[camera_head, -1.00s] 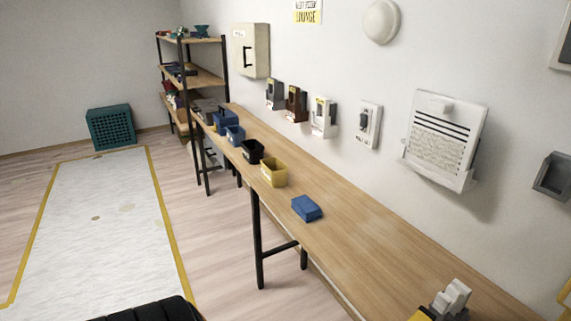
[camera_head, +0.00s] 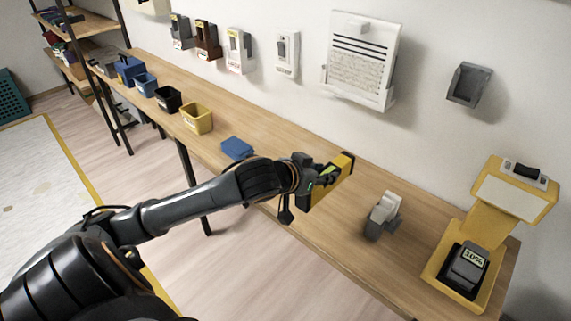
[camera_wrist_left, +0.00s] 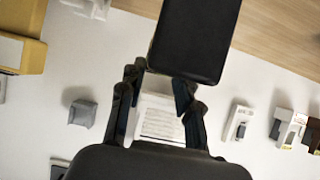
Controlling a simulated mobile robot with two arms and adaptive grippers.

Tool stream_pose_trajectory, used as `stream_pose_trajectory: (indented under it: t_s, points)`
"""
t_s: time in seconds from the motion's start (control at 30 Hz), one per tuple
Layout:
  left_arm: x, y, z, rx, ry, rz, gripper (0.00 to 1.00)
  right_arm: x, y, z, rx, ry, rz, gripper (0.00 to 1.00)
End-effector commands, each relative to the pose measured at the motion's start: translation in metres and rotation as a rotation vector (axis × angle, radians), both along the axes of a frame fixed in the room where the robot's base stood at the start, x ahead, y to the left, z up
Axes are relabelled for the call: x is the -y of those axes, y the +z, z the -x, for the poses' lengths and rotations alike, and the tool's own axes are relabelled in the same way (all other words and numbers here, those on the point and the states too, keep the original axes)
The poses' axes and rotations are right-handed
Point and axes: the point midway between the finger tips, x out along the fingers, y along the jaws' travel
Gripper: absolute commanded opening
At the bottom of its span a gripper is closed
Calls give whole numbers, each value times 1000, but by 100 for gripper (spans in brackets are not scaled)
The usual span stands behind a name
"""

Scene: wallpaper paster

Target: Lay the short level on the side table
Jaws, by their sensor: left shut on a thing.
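My left gripper (camera_head: 322,178) reaches in from the left over the long wooden table (camera_head: 285,150). It is shut on the short level (camera_head: 345,166), a yellow and black bar held tilted above the tabletop. In the left wrist view, the held level (camera_wrist_left: 195,40) shows as a dark block beyond the fingers of the left gripper (camera_wrist_left: 158,82). Whether this long table is the side table, I cannot tell. My right gripper is not in view.
A blue block (camera_head: 236,148), a yellow bin (camera_head: 197,119) and a black bin (camera_head: 167,98) stand left of the gripper. A grey-white dispenser (camera_head: 383,215) and a yellow stand with a display (camera_head: 467,268) are to the right. Bare tabletop lies between them.

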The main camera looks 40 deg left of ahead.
Motion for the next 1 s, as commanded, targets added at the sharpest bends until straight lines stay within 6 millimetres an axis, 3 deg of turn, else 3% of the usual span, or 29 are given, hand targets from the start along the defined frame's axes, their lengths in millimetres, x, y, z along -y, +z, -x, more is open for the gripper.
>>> stream_pose_trajectory:
  t_s: [0.23, 0.43, 0.73, 0.9, 1.0]
  points:
    - [-58, -26, -30, -1, 5, -5, 0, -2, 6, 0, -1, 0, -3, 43]
    - [-83, -64, -45, 1, 4, -1, 0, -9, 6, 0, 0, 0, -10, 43]
    - [-101, -88, -54, 2, 2, -2, 0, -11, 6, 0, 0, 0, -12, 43]
    - [-98, -112, -54, 1, 1, 1, 0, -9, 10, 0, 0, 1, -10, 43]
    - [-98, -116, -54, 4, -1, -1, 0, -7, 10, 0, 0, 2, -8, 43]
